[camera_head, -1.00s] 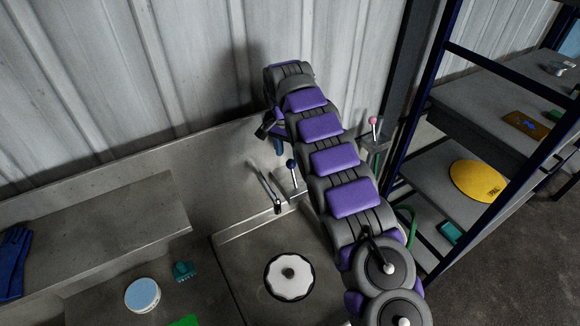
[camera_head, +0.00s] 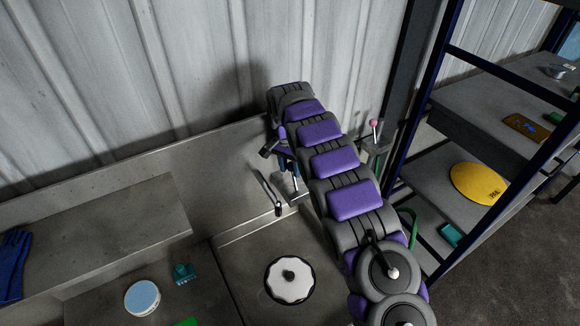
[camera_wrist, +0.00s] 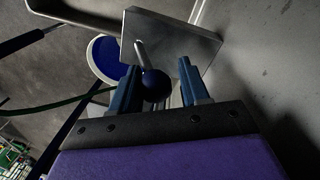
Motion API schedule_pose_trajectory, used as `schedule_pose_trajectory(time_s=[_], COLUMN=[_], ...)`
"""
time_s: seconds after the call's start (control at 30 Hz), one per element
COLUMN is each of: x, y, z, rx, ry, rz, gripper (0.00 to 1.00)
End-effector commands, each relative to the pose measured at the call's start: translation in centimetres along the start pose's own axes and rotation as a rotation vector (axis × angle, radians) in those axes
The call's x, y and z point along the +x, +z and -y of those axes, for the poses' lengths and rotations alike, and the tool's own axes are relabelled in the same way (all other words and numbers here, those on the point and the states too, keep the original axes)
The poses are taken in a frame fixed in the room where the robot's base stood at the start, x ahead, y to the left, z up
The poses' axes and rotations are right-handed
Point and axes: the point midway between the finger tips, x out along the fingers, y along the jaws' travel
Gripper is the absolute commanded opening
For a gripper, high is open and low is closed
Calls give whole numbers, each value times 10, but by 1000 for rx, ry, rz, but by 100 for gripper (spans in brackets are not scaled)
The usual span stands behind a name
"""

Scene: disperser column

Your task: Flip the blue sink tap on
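The blue tap's dark blue ball knob (camera_wrist: 155,84) sits on a short metal lever in the wrist view, in front of a square metal plate (camera_wrist: 185,38). My gripper (camera_wrist: 158,72) is open, with one blue finger on each side of the knob. I cannot tell whether either finger touches it. In the head view my gripper (camera_head: 288,163) is at the tap, and it hides the knob. The lower part of the lever (camera_head: 296,184) shows below it. The metal spout (camera_head: 270,194) is just left of the lever.
A pink-knobbed lever (camera_head: 374,128) stands to the right, beside a blue-framed shelf with a yellow disc (camera_head: 478,183). The sink (camera_head: 235,262) holds a white scalloped disc (camera_head: 290,280). A light blue round lid (camera_head: 142,296) lies on the left counter.

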Motion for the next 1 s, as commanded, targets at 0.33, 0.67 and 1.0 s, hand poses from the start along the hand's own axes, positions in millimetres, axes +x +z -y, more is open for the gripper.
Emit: schedule_pose_trajectory(time_s=[0.33,0.67,1.0], x=[0,0,-1], y=[-1,-1,0], z=[0,1,0], rx=[1,1,2], ry=[-2,-1,-19], rz=[0,-1,-10], gripper=[10,0,0])
